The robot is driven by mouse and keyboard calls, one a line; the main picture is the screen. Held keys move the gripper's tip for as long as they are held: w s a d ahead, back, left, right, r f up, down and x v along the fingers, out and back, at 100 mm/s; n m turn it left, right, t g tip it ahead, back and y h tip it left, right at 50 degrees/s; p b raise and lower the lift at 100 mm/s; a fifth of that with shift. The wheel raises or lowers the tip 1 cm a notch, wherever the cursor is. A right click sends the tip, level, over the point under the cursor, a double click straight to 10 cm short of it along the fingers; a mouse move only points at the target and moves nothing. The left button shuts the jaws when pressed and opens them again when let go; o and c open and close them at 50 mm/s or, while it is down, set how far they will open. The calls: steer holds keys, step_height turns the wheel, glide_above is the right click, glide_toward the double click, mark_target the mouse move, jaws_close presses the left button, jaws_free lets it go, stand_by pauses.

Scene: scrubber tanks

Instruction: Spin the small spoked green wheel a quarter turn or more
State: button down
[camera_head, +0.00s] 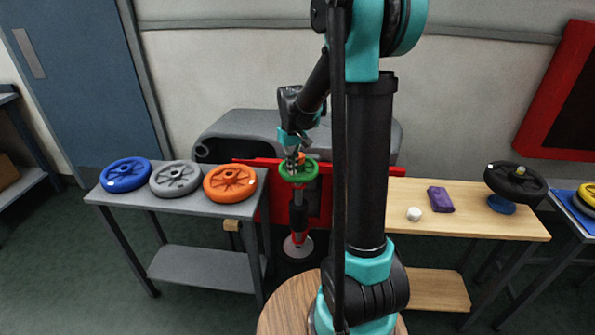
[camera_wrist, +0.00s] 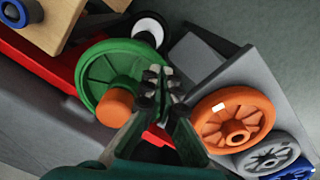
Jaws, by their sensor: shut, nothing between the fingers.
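The small spoked green wheel (camera_head: 312,172) sits on top of a red and black post in front of the red panel. In the wrist view the green wheel (camera_wrist: 97,69) fills the left middle, with an orange knob (camera_wrist: 115,107) on it near the lower rim. My gripper (camera_head: 293,167) is over the wheel in the head view and hides part of it. In the wrist view my gripper (camera_wrist: 160,80) is shut and empty, its fingertips overlapping the wheel's right edge. I cannot tell whether they touch the wheel.
A grey table (camera_head: 205,207) at left holds a blue wheel (camera_head: 125,175), a grey wheel (camera_head: 175,179) and an orange wheel (camera_head: 230,183). A wooden table (camera_head: 465,222) at right holds a white object (camera_head: 414,214), a purple object (camera_head: 440,199) and a black wheel (camera_head: 516,183).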

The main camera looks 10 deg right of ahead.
mark_target(306, 176)
steer(key=shift+f, duration=0.75)
stand_by(0.3)
steer(key=shift+s+d, duration=0.3)
steer(key=shift+d, duration=0.45)
steer(key=shift+s+d, duration=0.15)
steer(key=shift+d, duration=0.65)
steer(key=shift+d, duration=0.8)
